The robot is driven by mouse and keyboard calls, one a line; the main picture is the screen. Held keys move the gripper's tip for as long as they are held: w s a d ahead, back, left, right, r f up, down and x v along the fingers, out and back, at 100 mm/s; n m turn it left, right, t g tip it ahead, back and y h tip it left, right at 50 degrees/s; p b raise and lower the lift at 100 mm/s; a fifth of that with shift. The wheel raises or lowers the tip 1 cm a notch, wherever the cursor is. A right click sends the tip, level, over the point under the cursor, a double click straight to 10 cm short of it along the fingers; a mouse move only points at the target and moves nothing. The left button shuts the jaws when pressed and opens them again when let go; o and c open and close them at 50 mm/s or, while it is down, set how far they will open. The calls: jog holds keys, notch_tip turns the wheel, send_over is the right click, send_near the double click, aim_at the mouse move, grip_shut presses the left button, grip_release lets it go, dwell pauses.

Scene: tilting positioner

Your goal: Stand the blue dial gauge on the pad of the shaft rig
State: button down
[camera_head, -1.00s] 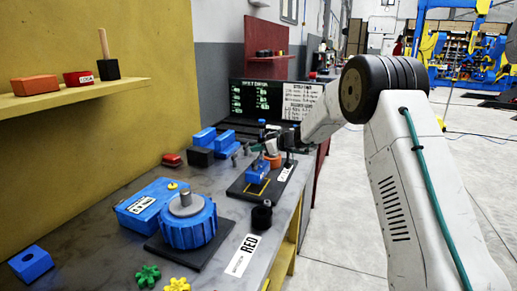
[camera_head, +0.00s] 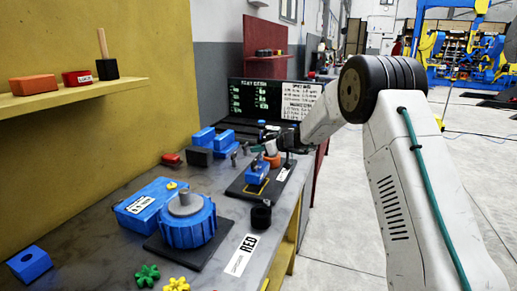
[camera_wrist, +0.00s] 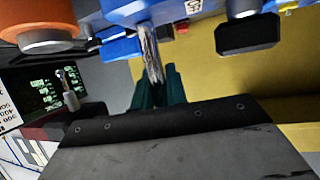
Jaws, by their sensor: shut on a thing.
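My gripper (camera_head: 256,149) reaches in from the right over the shaft rig, a dark plate (camera_head: 237,188) on the grey bench. In the wrist view its teal fingers (camera_wrist: 160,90) are shut on the silver stem (camera_wrist: 151,55) of what looks like the blue dial gauge (camera_head: 257,172). In the head view the gauge's blue body is below the fingers, by the yellow-outlined pad (camera_head: 264,188). Whether its base touches the plate cannot be told. Blue parts also fill the top of the wrist view; their boundaries are unclear.
An orange round part (camera_head: 273,160) is close behind the gauge. Blue and dark blocks (camera_head: 200,157) stand left of the rig. A large blue ribbed drum (camera_head: 188,225) and a black cup (camera_head: 261,215) are in front. A sign board (camera_head: 262,98) stands behind.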

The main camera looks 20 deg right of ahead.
aim_at(259, 161)
jog(key=shift+f, duration=1.45)
jog(key=c, duration=1.3)
grip_release()
jog(key=shift+f, duration=0.15)
jog(key=shift+v, duration=3.95)
